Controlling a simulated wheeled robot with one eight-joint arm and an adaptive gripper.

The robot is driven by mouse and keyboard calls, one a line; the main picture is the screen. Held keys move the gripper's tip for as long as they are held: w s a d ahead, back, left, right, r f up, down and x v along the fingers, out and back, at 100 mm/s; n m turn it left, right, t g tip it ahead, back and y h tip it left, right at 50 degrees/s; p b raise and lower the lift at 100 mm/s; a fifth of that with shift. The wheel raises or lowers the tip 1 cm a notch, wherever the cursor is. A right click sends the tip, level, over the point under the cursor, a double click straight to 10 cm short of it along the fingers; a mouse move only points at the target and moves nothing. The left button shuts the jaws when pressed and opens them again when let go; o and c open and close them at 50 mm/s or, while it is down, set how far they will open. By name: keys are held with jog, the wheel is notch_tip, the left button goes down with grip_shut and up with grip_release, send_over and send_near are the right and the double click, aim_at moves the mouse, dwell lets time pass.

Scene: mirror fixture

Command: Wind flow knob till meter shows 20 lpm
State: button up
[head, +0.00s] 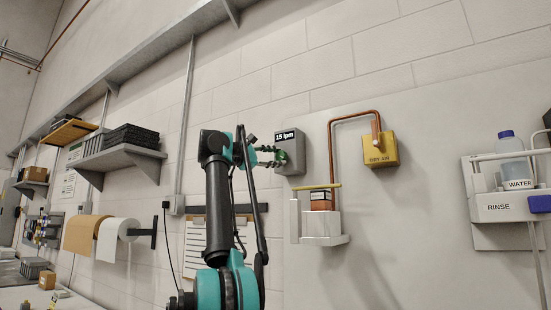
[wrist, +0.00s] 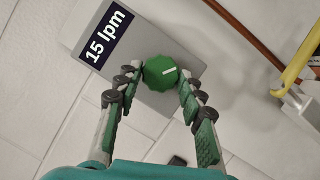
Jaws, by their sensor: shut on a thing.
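The grey flow meter box (head: 290,140) is on the wall, and its black display (head: 285,135) reads 15 lpm. The same reading shows in the wrist view on the display (wrist: 105,38), tilted. The green flow knob (wrist: 159,72) is on the box's face, below the display, with a white pointer line that points right and slightly up in the wrist view. My gripper (wrist: 160,78) is shut on the knob, one finger on each side. In the head view my gripper (head: 279,156) reaches the box from the left and partly hides the knob.
A white wall fixture (head: 320,228) with a yellow bar stands below right. A clipboard (head: 203,245) and paper rolls (head: 112,240) are on the left.

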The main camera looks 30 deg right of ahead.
jog(key=o, duration=1.2)
jog(key=shift+c, duration=0.2)
jog(key=a+f, duration=0.2)
jog(key=a, duration=1)
jog(key=shift+s, duration=0.2)
jog(key=shift+d, duration=0.1)
